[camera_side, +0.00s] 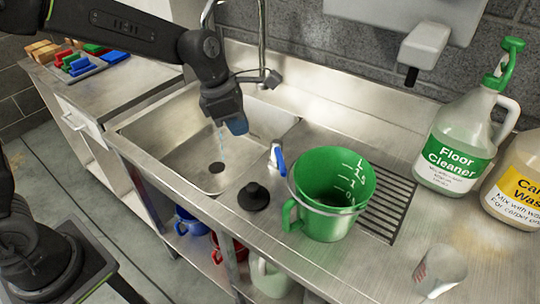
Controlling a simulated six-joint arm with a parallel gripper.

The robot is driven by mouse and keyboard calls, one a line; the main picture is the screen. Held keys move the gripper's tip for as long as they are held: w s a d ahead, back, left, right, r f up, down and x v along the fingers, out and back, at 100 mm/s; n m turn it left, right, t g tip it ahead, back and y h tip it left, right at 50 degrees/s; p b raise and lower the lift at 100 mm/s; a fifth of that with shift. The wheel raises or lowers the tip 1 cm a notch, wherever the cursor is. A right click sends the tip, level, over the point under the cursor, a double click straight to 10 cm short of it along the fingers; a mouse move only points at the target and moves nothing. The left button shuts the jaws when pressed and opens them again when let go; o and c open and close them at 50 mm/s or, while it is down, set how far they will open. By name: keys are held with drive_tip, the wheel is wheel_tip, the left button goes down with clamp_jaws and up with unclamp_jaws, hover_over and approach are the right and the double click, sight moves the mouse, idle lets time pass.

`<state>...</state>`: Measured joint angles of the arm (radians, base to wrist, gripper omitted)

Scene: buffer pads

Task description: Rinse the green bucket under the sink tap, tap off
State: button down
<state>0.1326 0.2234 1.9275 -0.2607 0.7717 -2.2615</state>
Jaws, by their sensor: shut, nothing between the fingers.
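The green bucket (325,222) stands upright on the steel counter, partly over the slotted drain area right of the sink. Its handle points left and white measuring marks show inside. The sink (165,145) is empty apart from its dark drain. The tap (262,45) rises behind the sink, and my arm hides part of its spout. A faint thin streak that looks like water shows below my gripper. My gripper (236,126) is shut and empty above the sink, left of the bucket and apart from it. Its tips look blue.
A blue-and-white lever (277,158) and a black stopper (253,196) are between sink and bucket. Right are a floor cleaner jug (455,145), a yellow-labelled jug (515,190) and a clear cup (440,270).

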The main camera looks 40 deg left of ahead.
sight(280, 164)
drive_tip(key=shift+n, duration=0.3)
drive_tip(key=x, duration=1)
drive_tip(key=shift+s+f, duration=0.15)
drive_tip(key=shift+w+d+f, duration=0.2)
drive_tip(key=shift+w+d, duration=0.65)
drive_tip(key=shift+w, duration=0.1)
drive_tip(key=shift+w+d, duration=0.5)
drive_tip(key=shift+w+d+f, duration=0.1)
drive_tip(key=shift+w+d, duration=0.4)
drive_tip(key=shift+d, duration=0.35)
drive_tip(key=shift+s+a, duration=0.1)
drive_tip(key=shift+s, duration=0.05)
